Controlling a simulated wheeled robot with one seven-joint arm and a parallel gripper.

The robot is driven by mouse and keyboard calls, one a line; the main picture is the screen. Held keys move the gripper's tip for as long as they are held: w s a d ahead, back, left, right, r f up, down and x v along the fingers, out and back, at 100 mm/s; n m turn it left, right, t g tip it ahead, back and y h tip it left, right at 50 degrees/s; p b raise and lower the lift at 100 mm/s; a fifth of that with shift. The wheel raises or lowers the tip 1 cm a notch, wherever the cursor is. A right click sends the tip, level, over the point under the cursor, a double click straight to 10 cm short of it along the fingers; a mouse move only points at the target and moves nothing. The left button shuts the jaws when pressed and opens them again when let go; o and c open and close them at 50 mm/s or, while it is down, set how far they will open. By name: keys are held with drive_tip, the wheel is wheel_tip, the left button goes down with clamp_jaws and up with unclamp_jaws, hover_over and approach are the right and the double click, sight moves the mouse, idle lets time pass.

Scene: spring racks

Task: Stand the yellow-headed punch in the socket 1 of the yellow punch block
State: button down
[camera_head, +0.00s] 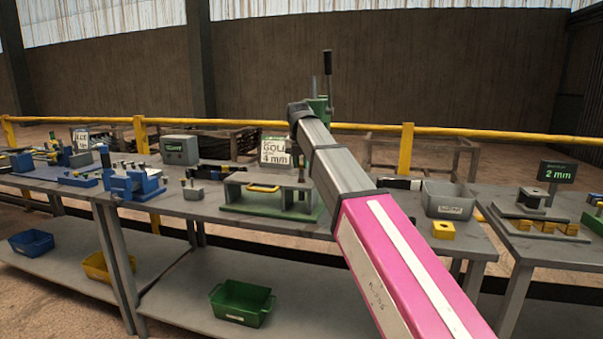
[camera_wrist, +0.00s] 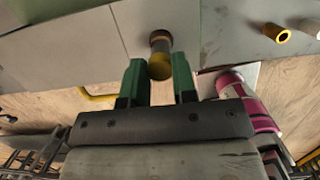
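My gripper (camera_wrist: 159,60) shows in the wrist view with its two green fingers on either side of the yellow-headed punch (camera_wrist: 160,67). In the head view, the gripper and punch cannot be made out behind my arm. A small yellow block (camera_head: 443,230) with a dark hole on top sits on the bench, right of my pink arm. It looks like the yellow punch block; its socket number is not readable.
A grey bin (camera_head: 449,200) stands behind the yellow block. A green-based fixture (camera_head: 262,211) and a "GOLD 4 mm" sign (camera_head: 275,151) stand left of my arm. Blue fixtures (camera_head: 133,184) are farther left. A separate table (camera_head: 540,240) with a "2 mm" sign (camera_head: 558,173) is at right.

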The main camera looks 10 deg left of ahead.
sight(301, 164)
drive_tip(key=shift+r, duration=0.1)
idle(0.3)
drive_tip(key=shift+r, duration=3.05)
